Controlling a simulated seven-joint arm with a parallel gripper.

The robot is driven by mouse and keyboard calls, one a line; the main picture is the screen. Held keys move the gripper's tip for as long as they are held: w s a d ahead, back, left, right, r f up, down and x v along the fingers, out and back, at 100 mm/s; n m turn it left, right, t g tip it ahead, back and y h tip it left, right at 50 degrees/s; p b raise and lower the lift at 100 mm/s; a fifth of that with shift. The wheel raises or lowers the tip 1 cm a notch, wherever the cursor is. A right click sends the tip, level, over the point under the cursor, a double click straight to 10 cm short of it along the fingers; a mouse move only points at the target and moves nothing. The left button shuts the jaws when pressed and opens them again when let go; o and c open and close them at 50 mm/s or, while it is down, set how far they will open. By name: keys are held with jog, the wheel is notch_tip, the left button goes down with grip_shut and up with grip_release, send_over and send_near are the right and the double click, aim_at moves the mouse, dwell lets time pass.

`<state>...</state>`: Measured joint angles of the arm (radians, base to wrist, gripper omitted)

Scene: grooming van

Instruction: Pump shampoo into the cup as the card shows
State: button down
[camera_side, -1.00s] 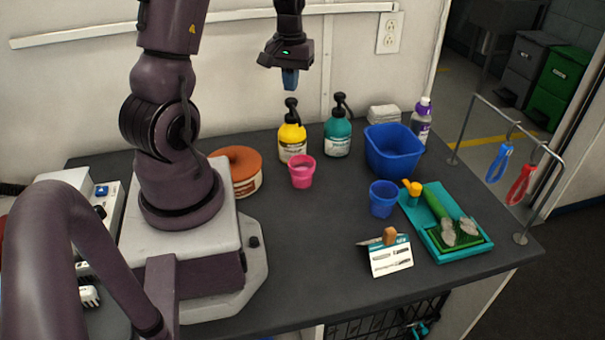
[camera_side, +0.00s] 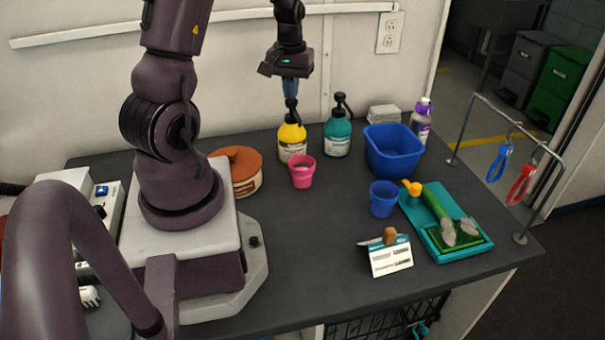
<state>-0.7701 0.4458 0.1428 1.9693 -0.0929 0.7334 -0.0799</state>
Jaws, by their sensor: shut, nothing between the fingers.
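My gripper (camera_side: 291,88) is shut and empty, pointing down. Its tips are at the black pump head of the yellow bottle (camera_side: 292,142); I cannot tell whether they touch. A teal pump bottle (camera_side: 337,138) stands to its right. A pink cup (camera_side: 302,172) stands in front of the yellow bottle, with something pale inside. A blue cup (camera_side: 383,199) stands further right and nearer the front. The white folded card (camera_side: 390,257) stands near the front edge, its print too small to read. A brown object sits at its top edge.
A teal tray (camera_side: 440,238) holds a green-handled brush. An orange-lidded tub (camera_side: 240,168) stands left. The table's middle front is clear.

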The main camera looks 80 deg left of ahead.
jog(key=shift+f, duration=0.95)
jog(key=shift+r, duration=1.9)
jog(key=shift+r, duration=2)
